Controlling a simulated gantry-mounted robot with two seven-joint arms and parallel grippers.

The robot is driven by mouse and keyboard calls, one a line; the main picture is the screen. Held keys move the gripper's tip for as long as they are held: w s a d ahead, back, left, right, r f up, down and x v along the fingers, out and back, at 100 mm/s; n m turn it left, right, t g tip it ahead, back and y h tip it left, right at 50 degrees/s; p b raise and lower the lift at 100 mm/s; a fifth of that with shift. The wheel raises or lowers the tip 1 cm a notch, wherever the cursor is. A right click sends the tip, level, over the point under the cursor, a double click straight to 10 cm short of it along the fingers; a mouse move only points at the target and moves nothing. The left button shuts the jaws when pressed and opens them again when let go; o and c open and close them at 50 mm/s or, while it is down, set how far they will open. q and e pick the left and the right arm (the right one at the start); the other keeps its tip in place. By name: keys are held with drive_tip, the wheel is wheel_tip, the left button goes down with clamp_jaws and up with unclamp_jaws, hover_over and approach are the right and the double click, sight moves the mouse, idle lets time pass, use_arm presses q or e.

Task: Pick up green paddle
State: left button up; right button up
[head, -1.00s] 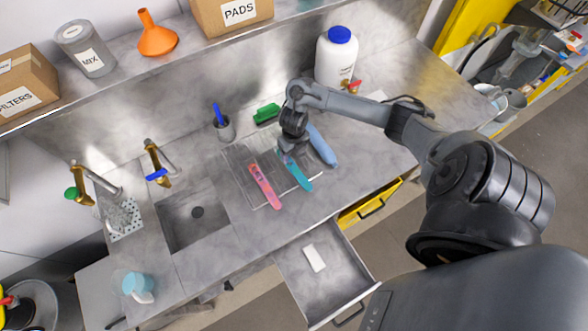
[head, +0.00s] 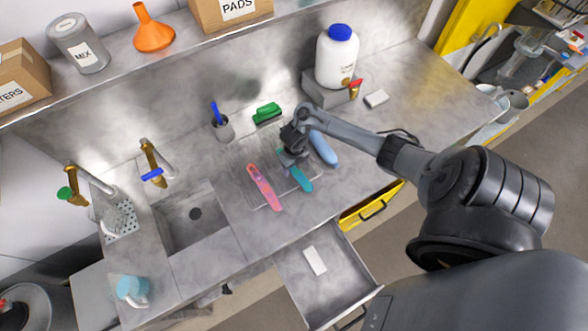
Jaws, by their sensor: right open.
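A teal-green paddle (head: 301,179) lies on the wire drying rack on the counter, between a pink paddle (head: 263,186) on its left and a blue paddle (head: 323,148) on its right. My right gripper (head: 290,159) is open over the far end of the teal-green paddle and hides that end. I cannot tell whether the fingers touch it. My left gripper is not in view.
The rack (head: 240,165) sits right of the sink (head: 193,214). A green brush (head: 267,114) and a cup with a blue-handled tool (head: 221,127) stand behind it. A white jug (head: 337,60) stands at the back right. An open drawer (head: 328,290) juts out in front.

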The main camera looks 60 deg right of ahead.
drive_tip(key=c, duration=1.1)
drive_tip(key=shift+c, duration=0.2)
drive_tip(key=shift+r, duration=0.1)
